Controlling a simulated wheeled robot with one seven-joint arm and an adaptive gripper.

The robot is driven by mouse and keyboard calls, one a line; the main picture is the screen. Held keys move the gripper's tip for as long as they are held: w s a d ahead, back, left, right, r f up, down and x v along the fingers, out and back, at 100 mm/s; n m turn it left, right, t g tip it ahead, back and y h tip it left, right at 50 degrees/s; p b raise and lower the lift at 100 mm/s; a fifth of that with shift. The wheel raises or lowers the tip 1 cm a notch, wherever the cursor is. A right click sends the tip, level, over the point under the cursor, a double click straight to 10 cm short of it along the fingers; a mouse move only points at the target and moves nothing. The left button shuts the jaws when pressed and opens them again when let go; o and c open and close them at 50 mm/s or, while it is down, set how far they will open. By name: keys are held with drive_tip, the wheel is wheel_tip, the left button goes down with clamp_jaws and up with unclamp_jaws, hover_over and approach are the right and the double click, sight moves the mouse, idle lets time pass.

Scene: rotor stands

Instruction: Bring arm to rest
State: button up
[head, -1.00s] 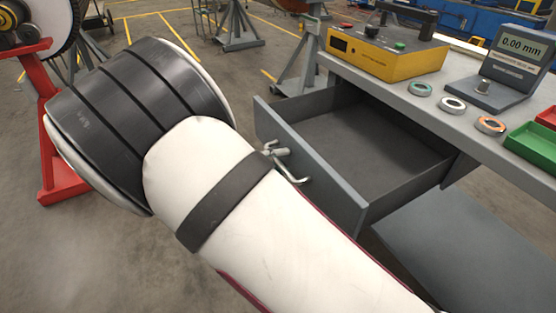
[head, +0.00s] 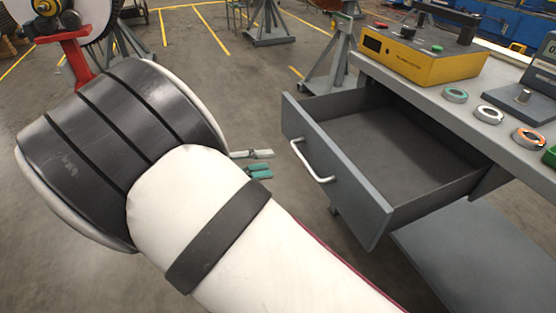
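My arm, white with a black ribbed joint, fills the left and lower middle of the head view. My gripper (head: 262,163) shows only partly past the arm; its two fingers with teal pads are apart, with nothing seen between them. The rest of it is hidden behind the arm. The gripper is left of the white bar handle (head: 312,162) of the grey drawer (head: 345,185), with a gap between them. The drawer is pulled out and looks empty.
The grey workbench (head: 450,113) above the drawer holds a yellow instrument box (head: 425,62), several rings and a gauge (head: 530,95). A red stand (head: 78,55) is at upper left. Grey stands (head: 335,65) are behind. Floor between the arm and the stands is clear.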

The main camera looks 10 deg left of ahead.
drive_tip(key=shift+s+a+r, duration=0.1)
drive_tip(key=shift+s+a, duration=0.25)
drive_tip(key=shift+a, duration=0.05)
